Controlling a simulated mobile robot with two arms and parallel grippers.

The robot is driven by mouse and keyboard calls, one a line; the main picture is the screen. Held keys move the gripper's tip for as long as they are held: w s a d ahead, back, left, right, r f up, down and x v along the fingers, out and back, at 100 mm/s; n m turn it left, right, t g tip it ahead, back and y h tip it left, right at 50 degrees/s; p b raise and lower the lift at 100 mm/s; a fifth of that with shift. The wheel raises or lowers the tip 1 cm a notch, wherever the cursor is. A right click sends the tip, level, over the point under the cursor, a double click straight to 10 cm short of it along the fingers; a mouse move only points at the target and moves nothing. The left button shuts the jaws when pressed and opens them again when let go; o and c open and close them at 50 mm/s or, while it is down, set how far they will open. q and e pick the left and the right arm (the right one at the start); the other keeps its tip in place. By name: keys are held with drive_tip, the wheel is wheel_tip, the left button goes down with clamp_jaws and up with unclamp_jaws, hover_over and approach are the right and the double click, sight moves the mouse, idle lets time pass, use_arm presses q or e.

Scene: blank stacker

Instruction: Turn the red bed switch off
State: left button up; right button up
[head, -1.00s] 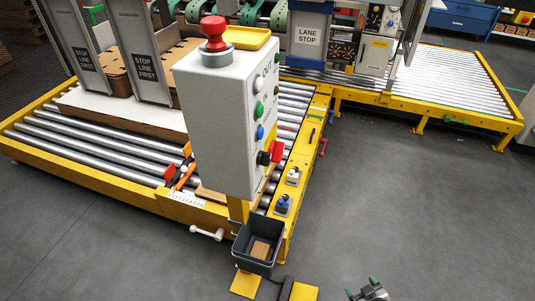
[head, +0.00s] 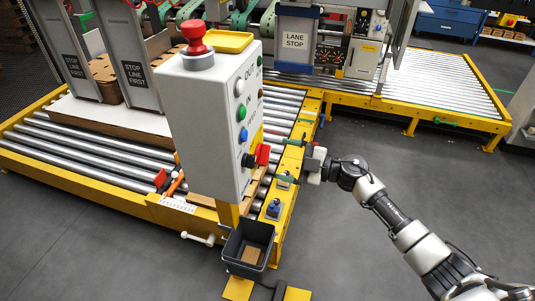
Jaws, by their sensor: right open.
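A red switch handle (head: 262,155) on a black base sticks out of the right side of the grey control box (head: 205,130), low down, over a yellow plate. It appears turned out to the right; its exact setting is hard to read. My right gripper (head: 293,160) is open and empty, its green-tipped fingers pointing left toward the red handle. A small gap shows between the fingers and the handle. My left gripper is not in view.
A red mushroom button (head: 195,38) tops the box beside a yellow tray (head: 230,41). Green and blue buttons line its side. A blue toggle (head: 273,208) sits on the yellow rail, above a dark bin (head: 247,247). The floor at right is clear.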

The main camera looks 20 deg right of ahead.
sight(263, 155)
drive_tip(key=x, duration=0.5)
drive_tip(key=shift+d, duration=0.1)
drive_tip(key=c, duration=0.9)
